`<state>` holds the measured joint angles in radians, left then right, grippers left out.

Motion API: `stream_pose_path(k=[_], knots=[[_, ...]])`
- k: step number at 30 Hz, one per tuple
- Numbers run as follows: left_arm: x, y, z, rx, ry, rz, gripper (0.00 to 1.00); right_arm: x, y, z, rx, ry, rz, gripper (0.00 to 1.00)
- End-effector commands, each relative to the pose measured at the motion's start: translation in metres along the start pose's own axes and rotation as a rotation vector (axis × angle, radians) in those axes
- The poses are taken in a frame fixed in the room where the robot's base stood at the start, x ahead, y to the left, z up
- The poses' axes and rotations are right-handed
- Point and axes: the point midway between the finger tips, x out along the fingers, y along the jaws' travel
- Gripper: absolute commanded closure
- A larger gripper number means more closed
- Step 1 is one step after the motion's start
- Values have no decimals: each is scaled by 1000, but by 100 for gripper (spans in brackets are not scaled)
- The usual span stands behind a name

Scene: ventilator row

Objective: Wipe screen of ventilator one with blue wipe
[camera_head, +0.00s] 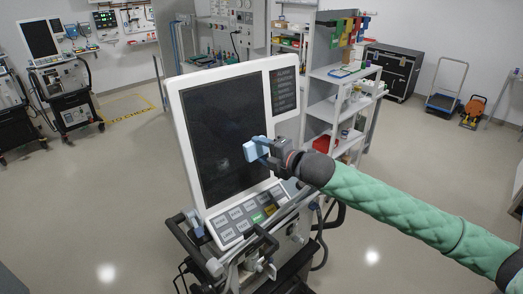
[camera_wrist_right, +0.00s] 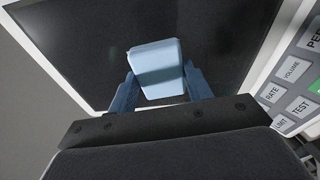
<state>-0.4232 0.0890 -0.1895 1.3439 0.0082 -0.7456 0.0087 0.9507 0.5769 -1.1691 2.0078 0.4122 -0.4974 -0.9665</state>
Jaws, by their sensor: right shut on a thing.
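The ventilator (camera_head: 179,113) stands upright in front of me, with a dark screen in a white frame and a button panel below. Its dark screen (camera_head: 222,140) bears a faint pale smudge (camera_head: 222,164) left of my gripper. My right gripper (camera_head: 262,150) is shut on the blue wipe (camera_head: 251,151), at the right part of the screen. In the right wrist view the wipe (camera_wrist_right: 157,68) sits between the two blue fingers, in front of the dark screen (camera_wrist_right: 95,35). I cannot tell whether the wipe touches the glass. My left gripper is not in view.
The button panel (camera_head: 250,213) and side handles (camera_head: 335,215) stick out below the screen. A grey shelf unit (camera_head: 322,100) stands behind to the right. Other ventilators (camera_head: 62,95) stand at the far left. The floor (camera_head: 420,160) on the right is mostly clear.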

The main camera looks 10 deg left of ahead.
Motion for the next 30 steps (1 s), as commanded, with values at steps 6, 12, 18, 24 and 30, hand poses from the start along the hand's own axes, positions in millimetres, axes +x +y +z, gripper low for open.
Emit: stream_pose_path(k=[6, 12, 18, 24, 30], knots=[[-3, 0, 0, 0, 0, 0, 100, -8, 1, -1, -1, 0, 0, 68], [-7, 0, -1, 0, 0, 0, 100, -23, 0, -3, 0, 0, -1, 68], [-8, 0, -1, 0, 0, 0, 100, -30, 0, -5, 1, 0, 0, 68], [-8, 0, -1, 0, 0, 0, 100, -30, 0, -5, 0, 0, 0, 68], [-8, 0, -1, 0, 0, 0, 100, -30, 0, -4, 0, 0, 0, 68]])
